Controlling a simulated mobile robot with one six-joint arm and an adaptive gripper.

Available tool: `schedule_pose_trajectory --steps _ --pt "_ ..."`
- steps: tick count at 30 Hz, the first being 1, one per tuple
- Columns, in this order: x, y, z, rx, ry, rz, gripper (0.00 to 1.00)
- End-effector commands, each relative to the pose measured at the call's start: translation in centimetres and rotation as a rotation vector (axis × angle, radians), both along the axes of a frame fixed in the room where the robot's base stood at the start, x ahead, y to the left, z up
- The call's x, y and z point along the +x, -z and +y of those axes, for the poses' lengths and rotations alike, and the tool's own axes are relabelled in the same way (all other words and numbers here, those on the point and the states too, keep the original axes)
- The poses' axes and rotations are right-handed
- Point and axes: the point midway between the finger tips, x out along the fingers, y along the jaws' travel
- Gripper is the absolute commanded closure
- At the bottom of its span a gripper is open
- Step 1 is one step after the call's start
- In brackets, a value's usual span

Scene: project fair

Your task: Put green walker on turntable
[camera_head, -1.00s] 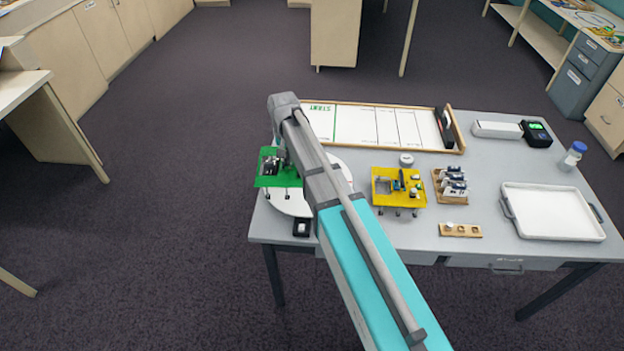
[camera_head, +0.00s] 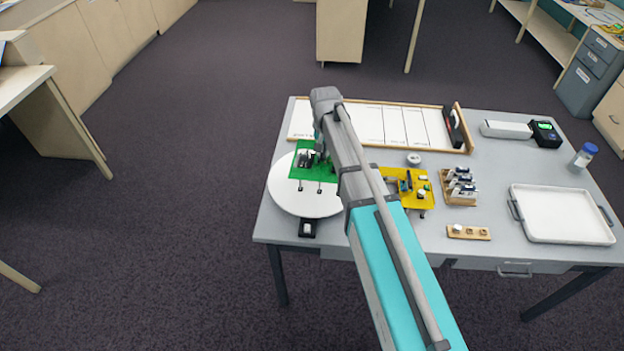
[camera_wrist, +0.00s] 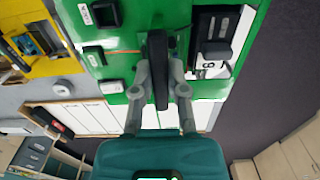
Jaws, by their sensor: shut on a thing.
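The green walker (camera_head: 312,168) is a flat green plate with black parts on top and thin legs below. It is over the round white turntable (camera_head: 290,201), toward its back right. I cannot tell whether its legs touch the disc. My gripper (camera_wrist: 160,95) is shut on a dark upright part of the green walker, which also fills much of the wrist view (camera_wrist: 112,65). In the head view my arm hides part of the gripper and of the walker's right side.
A yellow walker (camera_head: 421,200) stands just right of my arm. A white lane board (camera_head: 375,125) lies behind. A wooden rack (camera_head: 459,188), a small wooden block holder (camera_head: 468,232) and a white tray (camera_head: 562,214) lie to the right. A small black box (camera_head: 308,228) is before the turntable.

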Motion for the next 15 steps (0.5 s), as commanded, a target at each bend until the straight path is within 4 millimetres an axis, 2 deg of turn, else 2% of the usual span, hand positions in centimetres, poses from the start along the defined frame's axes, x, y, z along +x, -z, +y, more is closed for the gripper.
schedule_pose_trajectory --steps 8,15 --pt "-0.2 -0.1 0.3 0.0 -0.005 0.0 1.0" --pt "-1.7 -1.0 0.1 0.001 -0.013 0.0 1.0"
